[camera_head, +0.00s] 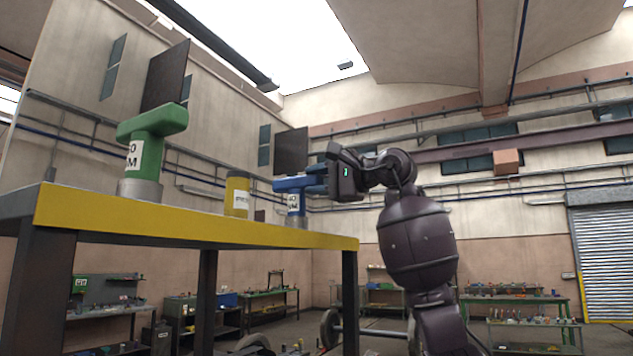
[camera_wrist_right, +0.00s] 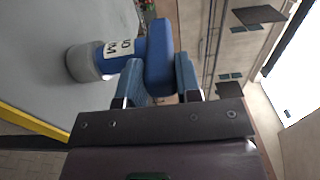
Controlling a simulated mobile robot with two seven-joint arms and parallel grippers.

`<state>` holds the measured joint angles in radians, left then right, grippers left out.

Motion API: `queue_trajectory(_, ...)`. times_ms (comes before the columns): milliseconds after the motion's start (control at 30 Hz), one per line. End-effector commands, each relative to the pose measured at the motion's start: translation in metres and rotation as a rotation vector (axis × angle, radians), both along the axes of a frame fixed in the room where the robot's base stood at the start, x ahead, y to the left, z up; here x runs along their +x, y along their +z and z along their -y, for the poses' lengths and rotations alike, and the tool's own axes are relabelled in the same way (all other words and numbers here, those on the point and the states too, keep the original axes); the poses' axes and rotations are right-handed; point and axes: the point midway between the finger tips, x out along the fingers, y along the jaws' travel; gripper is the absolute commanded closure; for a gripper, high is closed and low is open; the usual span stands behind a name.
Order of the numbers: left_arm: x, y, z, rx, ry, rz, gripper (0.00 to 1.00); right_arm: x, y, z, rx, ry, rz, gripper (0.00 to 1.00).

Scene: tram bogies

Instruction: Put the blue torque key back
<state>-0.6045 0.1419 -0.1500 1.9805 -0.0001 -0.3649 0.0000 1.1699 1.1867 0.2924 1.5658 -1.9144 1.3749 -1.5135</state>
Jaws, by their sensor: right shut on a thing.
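The blue torque key (camera_head: 295,203) is upright at the right end of the yellow-edged table (camera_head: 190,229). It has a blue T-shaped head, a white label and a grey round base. My right gripper (camera_head: 316,180) reaches in from the right and is shut on the key's head. In the right wrist view the blue key (camera_wrist_right: 160,45) lies between the two fingers, its grey base toward the grey table top (camera_wrist_right: 40,70). The table edge hides the bottom of the base in the head view, so I cannot tell whether it touches. My left gripper is not in view.
A green key (camera_head: 145,155) with a grey base stands on the table at the left. A yellow labelled cylinder (camera_head: 237,196) stands between it and the blue key. Workbenches (camera_head: 515,300) with small items stand far behind, near a roller shutter (camera_head: 604,255).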

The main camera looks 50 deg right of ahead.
Motion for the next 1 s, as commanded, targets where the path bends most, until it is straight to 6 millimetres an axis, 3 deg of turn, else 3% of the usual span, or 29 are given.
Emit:
queue_trajectory(67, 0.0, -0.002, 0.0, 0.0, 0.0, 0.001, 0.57, -0.001, -0.002, 0.0, -0.001, -0.001, 0.001, 1.0)
queue_trajectory(100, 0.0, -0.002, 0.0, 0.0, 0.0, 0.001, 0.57, 0.0, -0.003, 0.0, 0.0, 0.0, -0.001, 0.65)
queue_trajectory(267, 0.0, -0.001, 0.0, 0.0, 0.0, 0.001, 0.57, 0.0, -0.002, 0.0, 0.0, 0.0, -0.001, 0.43)
queue_trajectory(633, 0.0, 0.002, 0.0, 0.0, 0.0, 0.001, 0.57, -0.001, 0.002, 0.0, 0.0, 0.0, 0.0, 0.43)
queue_trajectory(1000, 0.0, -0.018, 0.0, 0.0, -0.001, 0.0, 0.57, -0.059, -0.003, 0.019, -0.002, -0.005, -0.002, 0.43)
